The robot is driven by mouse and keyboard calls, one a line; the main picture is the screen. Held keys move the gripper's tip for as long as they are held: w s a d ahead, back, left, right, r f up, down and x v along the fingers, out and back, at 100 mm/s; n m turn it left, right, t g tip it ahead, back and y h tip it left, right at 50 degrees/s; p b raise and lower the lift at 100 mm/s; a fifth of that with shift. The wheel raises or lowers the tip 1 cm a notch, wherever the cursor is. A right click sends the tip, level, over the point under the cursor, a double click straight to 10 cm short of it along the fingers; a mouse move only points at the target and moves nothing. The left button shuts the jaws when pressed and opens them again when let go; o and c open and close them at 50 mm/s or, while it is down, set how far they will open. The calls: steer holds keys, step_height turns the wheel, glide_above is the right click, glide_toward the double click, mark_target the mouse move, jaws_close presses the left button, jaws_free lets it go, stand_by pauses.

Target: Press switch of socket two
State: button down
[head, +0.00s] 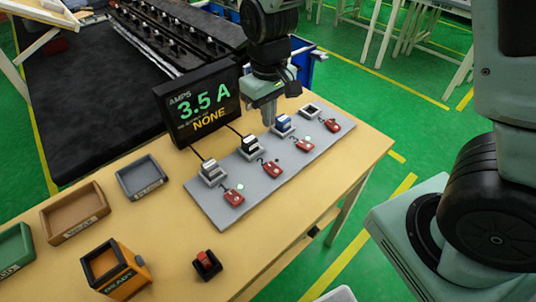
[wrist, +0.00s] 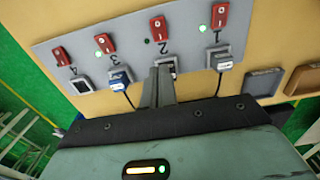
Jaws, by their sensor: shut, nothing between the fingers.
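A grey panel (head: 222,208) lies on the table with a row of sockets, each with a red switch in front. Socket two (head: 250,148) holds a dark and white plug; its red switch (head: 271,168) also shows in the wrist view (wrist: 159,28), beside a "2" label. The small lamp (wrist: 147,41) by that switch looks dark. My gripper (head: 268,120) is shut and empty, pointing down above the panel. In the wrist view its fingertips (wrist: 163,68) overlap socket two, partly hiding it, below the switch in the picture. I see no contact with the switch.
Switches one (head: 233,197) and three (head: 303,144) have green-lit lamps beside them. Socket four (head: 311,110) looks empty. A display (head: 197,102) reading 3.5 A and NONE stands behind the panel. Trays (head: 76,214), an orange box (head: 115,268) and a red-button box (head: 207,264) sit left and front.

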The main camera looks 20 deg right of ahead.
mark_target(269, 164)
step_height(269, 164, down, 14)
steer(key=p, duration=0.3)
stand_by(0.4)
steer(key=shift+w+f, duration=0.1)
steer(key=shift+f, duration=0.05)
stand_by(0.4)
steer(key=shift+s+d+r+p, duration=0.2)
steer(key=shift+s+r+p, duration=0.15)
steer(key=shift+s, duration=0.4)
